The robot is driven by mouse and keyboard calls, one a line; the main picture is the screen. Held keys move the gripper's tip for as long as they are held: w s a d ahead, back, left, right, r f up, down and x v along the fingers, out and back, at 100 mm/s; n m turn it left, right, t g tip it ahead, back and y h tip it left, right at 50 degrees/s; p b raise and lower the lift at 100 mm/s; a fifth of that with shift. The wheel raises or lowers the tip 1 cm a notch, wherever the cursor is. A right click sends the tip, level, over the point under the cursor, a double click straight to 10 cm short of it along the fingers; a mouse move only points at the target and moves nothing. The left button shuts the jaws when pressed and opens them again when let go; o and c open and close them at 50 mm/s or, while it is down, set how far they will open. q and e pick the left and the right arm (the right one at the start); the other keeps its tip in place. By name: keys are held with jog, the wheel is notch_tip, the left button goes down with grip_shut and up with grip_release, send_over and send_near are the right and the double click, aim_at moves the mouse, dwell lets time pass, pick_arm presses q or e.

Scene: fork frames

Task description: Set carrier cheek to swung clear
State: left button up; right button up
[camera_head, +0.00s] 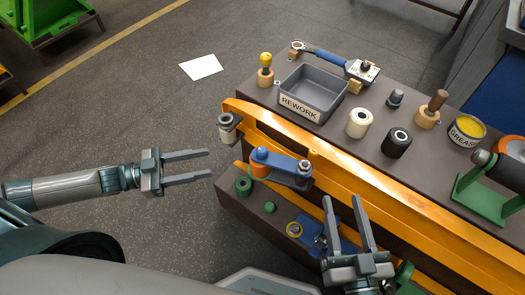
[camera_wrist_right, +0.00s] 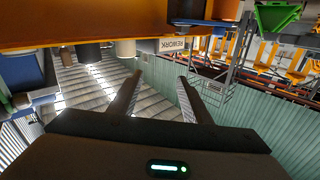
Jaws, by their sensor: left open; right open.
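An orange fork frame (camera_head: 350,178) runs diagonally across the right half of the head view. On its near side, a blue and grey carrier cheek (camera_head: 282,160) lies beside an orange roller (camera_head: 261,169), with a bolt head at its right end. The cheek's lower side is partly hidden. My left gripper (camera_head: 209,164) is open and empty, left of the cheek and apart from it. My right gripper (camera_head: 342,198) is open and empty, below and right of the cheek, close to the frame. In the right wrist view its fingers (camera_wrist_right: 160,80) are spread below an orange beam (camera_wrist_right: 80,25).
A grey REWORK tray (camera_head: 313,92), white and black rollers, a yellow GREASE tin (camera_head: 466,130) and a blue-handled tool (camera_head: 325,58) stand on the dark bench behind the frame. Floor at the left is mostly clear.

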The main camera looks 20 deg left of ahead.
aim_at(256, 153)
pick_arm(q)
jog(key=shift+d, duration=0.1)
jog(key=b+x, duration=0.1)
jog(key=x, duration=1.6)
jog(key=shift+w, duration=0.15)
pick_arm(e)
jog(key=r+t, duration=0.1)
jog(key=s+r+t, duration=0.1)
jog(key=r, duration=0.1)
jog(key=r+y, duration=0.1)
jog(key=shift+s+a+r+t, duration=0.2)
jog(key=shift+a+r+t, duration=0.1)
jog(key=shift+t, duration=0.1)
pick_arm(q)
grip_shut()
pick_arm(e)
jog(key=shift+w, duration=0.1)
